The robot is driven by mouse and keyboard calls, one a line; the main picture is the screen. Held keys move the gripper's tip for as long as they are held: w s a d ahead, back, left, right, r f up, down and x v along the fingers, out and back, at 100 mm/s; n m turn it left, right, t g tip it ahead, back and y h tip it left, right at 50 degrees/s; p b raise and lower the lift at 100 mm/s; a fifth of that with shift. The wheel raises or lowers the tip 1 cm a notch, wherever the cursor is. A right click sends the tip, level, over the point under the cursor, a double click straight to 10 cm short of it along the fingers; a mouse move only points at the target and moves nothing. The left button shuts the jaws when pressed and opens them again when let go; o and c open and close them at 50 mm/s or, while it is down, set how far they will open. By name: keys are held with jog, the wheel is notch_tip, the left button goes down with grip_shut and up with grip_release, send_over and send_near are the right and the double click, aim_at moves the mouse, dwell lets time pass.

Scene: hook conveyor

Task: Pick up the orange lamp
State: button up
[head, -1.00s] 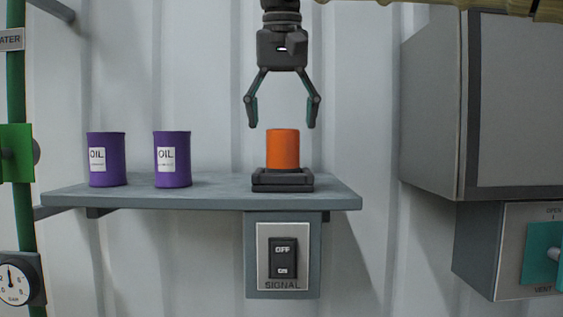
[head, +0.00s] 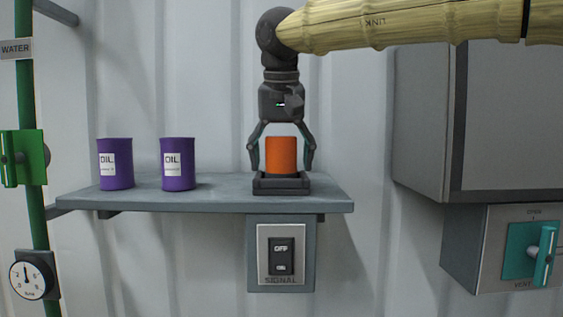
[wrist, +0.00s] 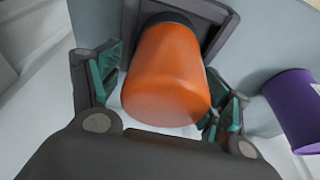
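The orange lamp (head: 281,155) is an upright cylinder on a dark square base (head: 281,184) on the grey shelf (head: 205,203). It also shows in the wrist view (wrist: 167,78), between the fingers. My gripper (head: 281,168) has come down over the lamp from above, with one finger on each side. The fingers are open, and narrow gaps show between them and the lamp. In the wrist view my gripper (wrist: 162,95) has its teal pads at the left and right of the lamp. The lamp still stands in its base.
Two purple oil cans, one at the left (head: 115,164) and one nearer the lamp (head: 177,164), stand on the shelf. A signal switch box (head: 281,257) hangs below the shelf. A grey cabinet (head: 424,120) is at the right, above a vent box (head: 517,247).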

aim_at(282, 150)
jog(key=s, duration=0.1)
jog(key=s+r, duration=0.1)
jog(key=s, duration=0.1)
jog(key=shift+s+r, duration=0.1)
jog(key=shift+s, duration=0.05)
jog(key=c, duration=0.4)
jog(key=shift+s+r, duration=0.15)
jog(key=shift+s, duration=0.1)
jog(key=c, duration=0.4)
jog(key=w, duration=0.1)
jog(key=w+f, duration=0.1)
jog(key=w, duration=0.1)
jog(key=shift+w+f, duration=0.25)
jog(key=shift+f, duration=0.1)
jog(key=c, duration=0.4)
jog(key=shift+o, duration=0.2)
jog(key=shift+s+r, duration=0.2)
jog(key=shift+s, duration=0.1)
jog(key=shift+w+r, duration=0.1)
jog(key=shift+w, duration=0.05)
